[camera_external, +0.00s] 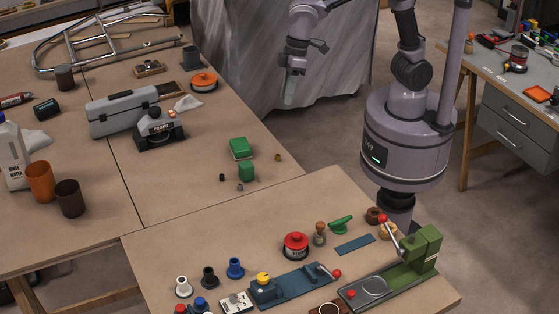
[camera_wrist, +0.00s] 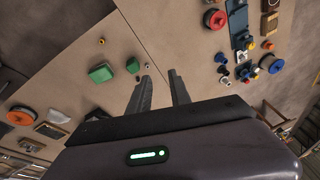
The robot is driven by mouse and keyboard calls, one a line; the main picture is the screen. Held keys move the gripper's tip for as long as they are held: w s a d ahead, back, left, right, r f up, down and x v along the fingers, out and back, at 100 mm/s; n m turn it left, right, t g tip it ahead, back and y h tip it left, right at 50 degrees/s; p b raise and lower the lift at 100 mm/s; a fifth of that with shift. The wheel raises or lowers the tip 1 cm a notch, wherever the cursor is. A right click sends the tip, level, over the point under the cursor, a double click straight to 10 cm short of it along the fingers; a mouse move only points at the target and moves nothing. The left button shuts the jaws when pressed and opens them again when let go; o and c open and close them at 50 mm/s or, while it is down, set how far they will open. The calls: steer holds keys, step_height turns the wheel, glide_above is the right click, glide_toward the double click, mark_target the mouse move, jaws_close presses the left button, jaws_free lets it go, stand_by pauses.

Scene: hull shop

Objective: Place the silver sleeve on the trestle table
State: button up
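A small silver sleeve (camera_external: 240,187) sits on the left wooden tabletop (camera_external: 190,205), in front of two green blocks. In the wrist view the sleeve (camera_wrist: 147,64) shows just beyond the left fingertip, close to the table seam. My gripper (camera_external: 289,92) hangs in the air behind and right of the sleeve, apart from it. In the wrist view my gripper (camera_wrist: 159,75) has its two fingers apart with nothing between them. Wooden legs show under more than one table, so I cannot tell which is the trestle table.
Green blocks (camera_external: 240,148), a black piece (camera_external: 222,178) and a brassy piece (camera_external: 277,157) lie near the sleeve.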

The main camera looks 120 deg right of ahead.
steer(key=s+a+r+t, duration=0.1)
steer(key=s+r, duration=0.1)
steer(key=s, duration=0.5)
steer(key=s+a+r+t, duration=0.1)
steer(key=s+a+r, duration=0.1)
steer(key=s, duration=0.5)
steer(key=shift+s+a+m+y, duration=0.25)
steer(key=shift+s+m+y, duration=0.05)
steer(key=shift+s, duration=0.05)
steer(key=shift+o, duration=0.4)
steer(key=s+a+f+t, duration=0.1)
steer(key=s+f, duration=0.2)
steer(key=s, duration=0.6)
steer(key=shift+s+a+m+y, duration=0.3)
steer(key=shift+s+f, duration=0.1)
steer(key=shift+f, duration=0.2)
